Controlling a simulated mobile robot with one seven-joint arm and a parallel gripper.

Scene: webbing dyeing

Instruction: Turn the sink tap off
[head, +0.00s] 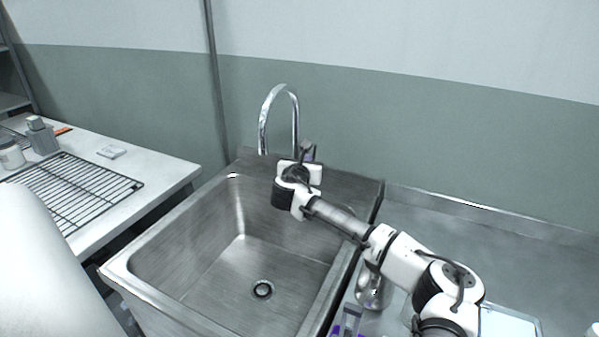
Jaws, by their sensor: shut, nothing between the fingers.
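The chrome tap (296,112) stands at the back edge of the steel sink (185,240), its tall curved spout bending to the left over the basin. No water stream shows below the spout. My gripper (307,152) is at the tap's lower part, in front of it or beside it, above the sink's back rim. Its fingers are small and partly hidden by my wrist; they look shut and hold nothing. The tap's base and handle are hidden behind my gripper and wrist, so I cannot tell the handle's position or whether the fingers touch it.
The sink basin is empty, with a round drain (262,289). A metal counter (520,255) lies right of the sink. The wall is close behind.

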